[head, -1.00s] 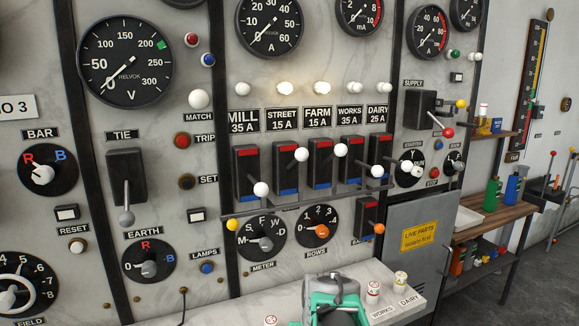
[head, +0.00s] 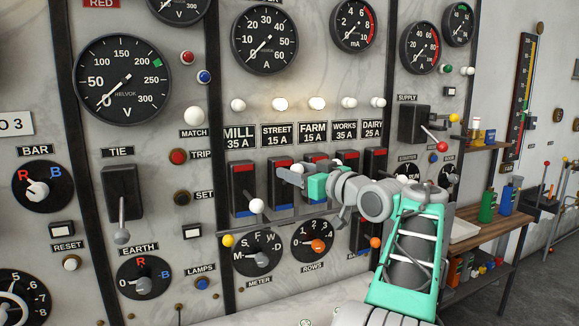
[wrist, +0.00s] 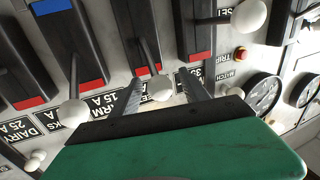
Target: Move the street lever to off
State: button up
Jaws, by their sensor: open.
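The street lever is on the switch with red and blue ends (head: 281,165) under the STREET 15 A label (head: 276,134). Its white knob (wrist: 160,89) shows in the wrist view between my two fingers, with the lever swung toward the red, upper end. My gripper (head: 285,173) is open, its fingers one on each side of that knob; I cannot tell whether either touches it. In the head view my gripper hides the street knob. The gripper also shows in the wrist view (wrist: 160,92).
The mill lever's white knob (head: 256,205) hangs low on the left. The farm lever's knob (wrist: 75,112) is close beside my fingers in the wrist view. My arm covers the lower right switches.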

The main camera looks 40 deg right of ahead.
jog(key=w, duration=0.2)
jog(key=shift+w, duration=0.35)
jog(key=shift+c, duration=0.5)
grip_shut()
dwell(0.6)
